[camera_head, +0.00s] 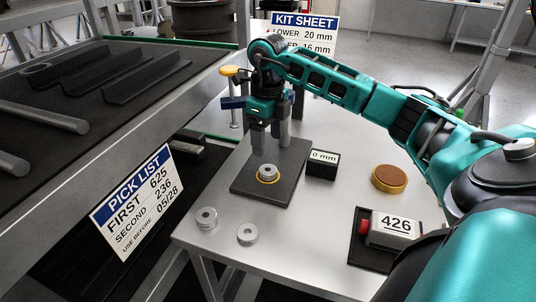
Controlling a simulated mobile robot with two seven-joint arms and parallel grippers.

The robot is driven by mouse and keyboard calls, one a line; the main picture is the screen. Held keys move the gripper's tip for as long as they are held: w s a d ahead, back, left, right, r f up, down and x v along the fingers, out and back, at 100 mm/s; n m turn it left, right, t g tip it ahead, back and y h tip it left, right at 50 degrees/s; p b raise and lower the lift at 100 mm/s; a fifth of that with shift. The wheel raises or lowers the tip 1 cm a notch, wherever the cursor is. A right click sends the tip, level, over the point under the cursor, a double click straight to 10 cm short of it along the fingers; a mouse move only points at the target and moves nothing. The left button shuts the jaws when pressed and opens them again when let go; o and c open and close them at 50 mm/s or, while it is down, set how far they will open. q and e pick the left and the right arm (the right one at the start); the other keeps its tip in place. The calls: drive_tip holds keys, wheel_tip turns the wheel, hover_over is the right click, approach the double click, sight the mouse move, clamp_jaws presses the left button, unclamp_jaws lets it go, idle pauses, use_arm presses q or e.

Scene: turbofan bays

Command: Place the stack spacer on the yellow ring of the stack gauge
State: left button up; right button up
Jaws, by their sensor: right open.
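The stack gauge (250,188) is a dark square plate on the grey table, with a yellow ring (268,181) on it. A silver stack spacer (268,170) with a central hole sits within the yellow ring. The gauge's display box (323,158) beside the plate reads "0 mm". Two more silver spacers lie on the table in front: one at the left (206,218) and one to its right (247,234). My right gripper (271,144) points down just above and behind the spacer on the ring. Its fingers are apart with nothing between them. My left gripper is out of view.
A black case with a white "426" label (396,226) and red button is at right. A brown round pad (389,178) lies behind it. A kit sheet (304,30), partly hidden by my arm, stands behind. A shelf (110,110) with a pick list (134,202) borders the left.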

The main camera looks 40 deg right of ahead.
drive_tip(key=shift+r, duration=1.75)
drive_tip(key=shift+s, duration=0.1)
